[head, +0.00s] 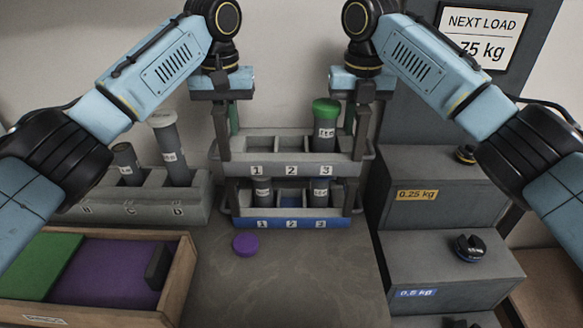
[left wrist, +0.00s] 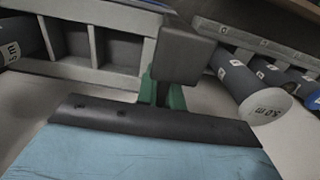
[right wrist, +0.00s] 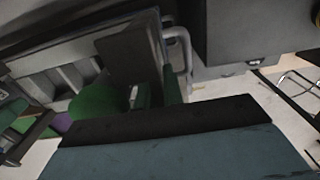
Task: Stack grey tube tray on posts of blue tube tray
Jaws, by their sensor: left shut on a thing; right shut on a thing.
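The grey tube tray (head: 272,171) is above the blue tube tray (head: 272,223), roughly level and lined up with it. It carries one green-capped tube (head: 325,132) in compartment 3; compartments 1 and 2 look empty. The blue tray stands on the table with tubes in compartments 1 and 3. My left gripper (head: 227,142) is shut on the grey tray's left end, my right gripper (head: 357,142) on its right end. The grey tray hides most of the posts, so I cannot tell whether it touches them.
A grey rack (head: 145,207) with tubes stands at the left. A wooden box (head: 180,270) with green and purple inside is at the front left. A purple cap (head: 245,244) lies on the table. Grey steps (head: 440,215) with weights stand close at the right. The table's front middle is clear.

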